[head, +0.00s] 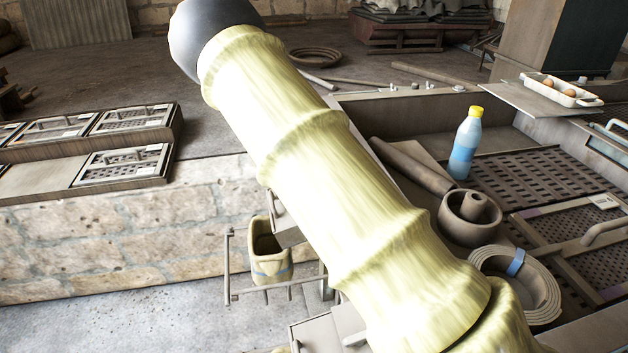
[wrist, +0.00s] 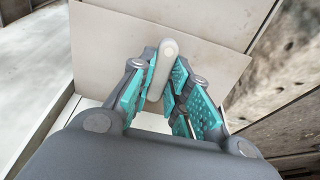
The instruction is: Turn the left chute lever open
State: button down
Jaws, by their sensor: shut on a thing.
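In the wrist view, a pale grey lever (wrist: 162,68) with a rounded end stands out from a light flat panel (wrist: 120,40). My gripper (wrist: 158,88) has its teal padded fingers on both sides of the lever and is shut on it. The lever's rounded tip shows above the fingers, tilted slightly to the right. Its lower end is partly hidden between the pads. In the head view my arm crosses the middle, and my gripper cannot be made out. I cannot tell from that view which lever is held.
In the head view, a bucket (head: 268,250) hangs by a metal rail (head: 228,265) left of my arm. A stone wall (head: 120,235) runs along the left.

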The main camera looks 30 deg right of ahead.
jog(key=c, duration=1.4)
grip_release()
jog(key=shift+o, duration=0.2)
jog(key=shift+r, duration=0.1)
jog(key=v, duration=1.1)
jog(key=shift+a+r, duration=0.25)
jog(key=shift+r, duration=0.15)
